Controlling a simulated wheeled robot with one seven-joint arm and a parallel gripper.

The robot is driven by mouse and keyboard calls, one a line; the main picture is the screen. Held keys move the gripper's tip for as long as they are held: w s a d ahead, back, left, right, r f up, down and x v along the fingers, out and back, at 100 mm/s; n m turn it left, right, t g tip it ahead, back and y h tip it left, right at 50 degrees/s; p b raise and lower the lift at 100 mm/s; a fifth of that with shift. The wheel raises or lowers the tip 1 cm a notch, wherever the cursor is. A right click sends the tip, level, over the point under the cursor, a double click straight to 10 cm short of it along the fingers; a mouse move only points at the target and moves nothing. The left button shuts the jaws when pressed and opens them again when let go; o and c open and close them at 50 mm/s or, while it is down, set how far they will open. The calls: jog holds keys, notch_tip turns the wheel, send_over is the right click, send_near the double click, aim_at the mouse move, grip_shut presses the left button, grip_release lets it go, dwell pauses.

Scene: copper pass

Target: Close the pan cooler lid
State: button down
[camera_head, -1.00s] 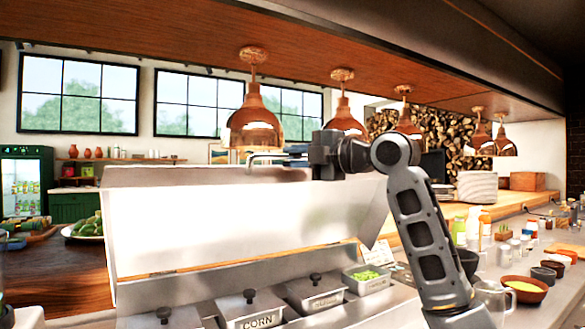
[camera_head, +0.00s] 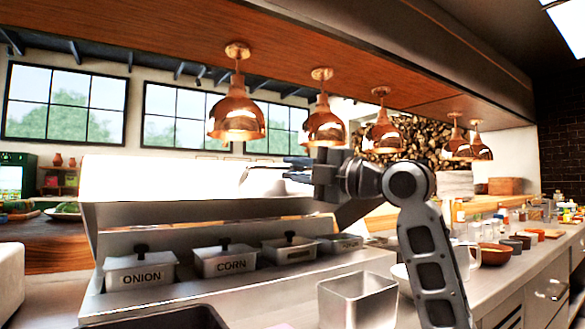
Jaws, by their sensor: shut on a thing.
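The pan cooler lid (camera_head: 165,180) is a bright metal panel standing raised behind the row of pans. A thin metal handle (camera_head: 258,168) shows at the lid's upper right. My gripper (camera_head: 295,169) reaches in from the right and is shut on this handle. The exact finger contact is small and partly blurred by glare. My wrist and arm hide the lid's right end.
Lidded pans marked ONION (camera_head: 140,278) and CORN (camera_head: 228,265) sit in the cooler with others to the right. An empty metal bin (camera_head: 357,300) stands in front. Bowls (camera_head: 494,254) line the right counter. Copper lamps (camera_head: 237,120) hang above.

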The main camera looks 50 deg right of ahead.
notch_tip(320, 180, down, 13)
jog(key=s+b, duration=0.2)
jog(key=b, duration=0.7)
jog(key=shift+s+a+b, duration=0.3)
jog(key=shift+s+a, duration=0.1)
jog(key=shift+f, duration=0.15)
jog(key=c, duration=1.1)
grip_release()
jog(key=shift+r, duration=0.2)
jog(key=s+d+r+p, duration=0.1)
jog(key=s+d+r, duration=0.1)
jog(key=s+r, duration=0.1)
jog(key=s+d+r+p, duration=0.2)
jog(key=d+r, duration=0.1)
jog(key=r, duration=0.1)
jog(key=s+d+r+p, duration=0.1)
jog(key=s+d+r, duration=0.1)
jog(key=s+r, duration=0.1)
jog(key=shift+s+d+r, duration=0.35)
jog(key=shift+d, duration=0.05)
